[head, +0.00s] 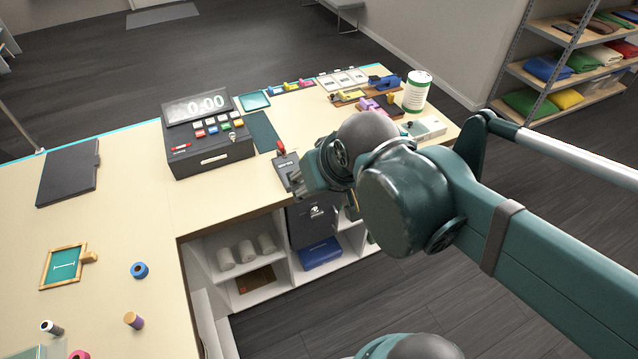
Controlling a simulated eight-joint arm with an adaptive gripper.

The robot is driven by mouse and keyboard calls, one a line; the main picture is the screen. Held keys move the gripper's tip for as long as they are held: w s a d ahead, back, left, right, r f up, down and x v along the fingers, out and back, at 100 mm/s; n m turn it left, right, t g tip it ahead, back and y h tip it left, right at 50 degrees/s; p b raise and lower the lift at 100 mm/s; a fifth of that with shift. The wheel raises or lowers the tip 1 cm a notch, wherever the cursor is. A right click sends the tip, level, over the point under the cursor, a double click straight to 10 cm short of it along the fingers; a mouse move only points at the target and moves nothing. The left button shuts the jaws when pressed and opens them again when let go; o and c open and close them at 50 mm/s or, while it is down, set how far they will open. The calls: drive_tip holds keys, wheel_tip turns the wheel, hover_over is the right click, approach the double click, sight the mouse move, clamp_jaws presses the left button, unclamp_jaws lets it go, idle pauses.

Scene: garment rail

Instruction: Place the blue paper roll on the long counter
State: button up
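A small blue roll (139,270) with a dark centre hole sits on the pale left section of the counter (155,225). It is the only blue roll I can make out. The counter is L-shaped, and its other section (222,200) runs off to the back right. My gripper (297,187) is over the front edge of that back section, beside a dark card-terminal-like device (285,170), well to the right of the blue roll. My own arm hides much of the gripper, so its fingers and any grasp are unclear.
A black cash register (208,150) stands at the inner corner. A green framed board (63,266), spools (133,320) and a dark flat case (69,172) lie on the left section. White rolls (246,251) sit on shelves below. Counter around the blue roll is clear.

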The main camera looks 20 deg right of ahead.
drive_tip(key=shift+s+d+f, duration=0.15)
drive_tip(key=shift+s+d, duration=0.3)
